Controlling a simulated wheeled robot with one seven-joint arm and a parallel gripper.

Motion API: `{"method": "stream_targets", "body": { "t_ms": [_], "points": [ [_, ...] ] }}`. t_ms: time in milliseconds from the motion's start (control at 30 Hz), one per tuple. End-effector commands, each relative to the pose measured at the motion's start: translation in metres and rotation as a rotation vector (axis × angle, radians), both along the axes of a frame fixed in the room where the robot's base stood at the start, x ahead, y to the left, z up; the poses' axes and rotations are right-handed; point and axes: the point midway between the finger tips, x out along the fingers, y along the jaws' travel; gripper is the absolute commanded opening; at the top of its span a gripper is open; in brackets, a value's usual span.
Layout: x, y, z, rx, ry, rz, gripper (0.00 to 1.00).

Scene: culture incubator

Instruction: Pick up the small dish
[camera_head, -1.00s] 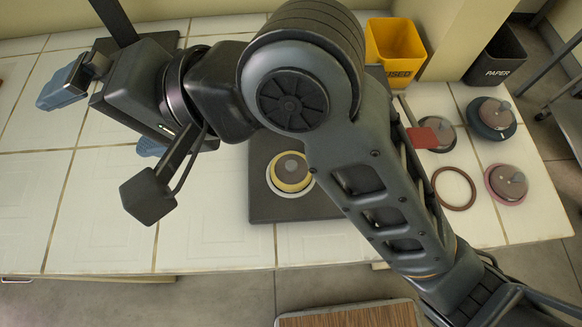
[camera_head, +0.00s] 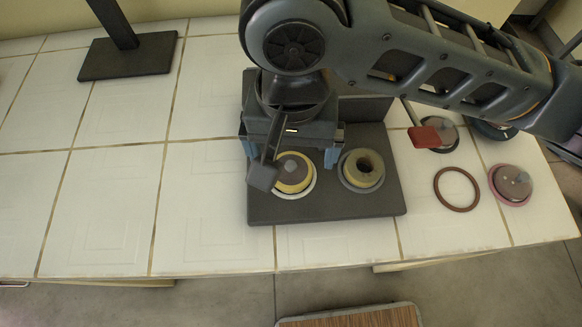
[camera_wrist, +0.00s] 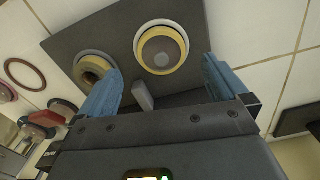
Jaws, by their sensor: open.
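On a dark board (camera_head: 330,205) sit two round pieces. The left one is a small dish (camera_head: 293,170) with a grey-brown centre and yellow rim, resting in a white ring; it shows at top centre in the wrist view (camera_wrist: 160,50). The right one is a cream ring-shaped piece (camera_head: 374,163) with a dark hole, on a grey ring. My gripper (camera_head: 291,150) is open, with blue fingers, above the board. In the wrist view the left dish lies between the fingers, apart from both. Part of that dish is hidden by my wrist in the head view.
To the right are a red block (camera_head: 425,136) beside a dark disc, a flat brown-red ring (camera_head: 456,188) and a pink-rimmed disc (camera_head: 511,184). A black stand base (camera_head: 125,56) is at the back left. The tiled surface left of the board is clear.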

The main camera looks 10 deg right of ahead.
Motion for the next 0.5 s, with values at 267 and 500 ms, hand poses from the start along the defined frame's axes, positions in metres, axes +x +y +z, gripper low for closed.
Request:
{"method": "stream_targets", "body": {
  "t_ms": [267, 500],
  "points": [
    [0.007, -0.001, -0.035, -0.001, -0.001, 0.0, 1.0],
    [0.006, 0.0, -0.054, 0.003, -0.002, 0.001, 1.0]
  ]
}}
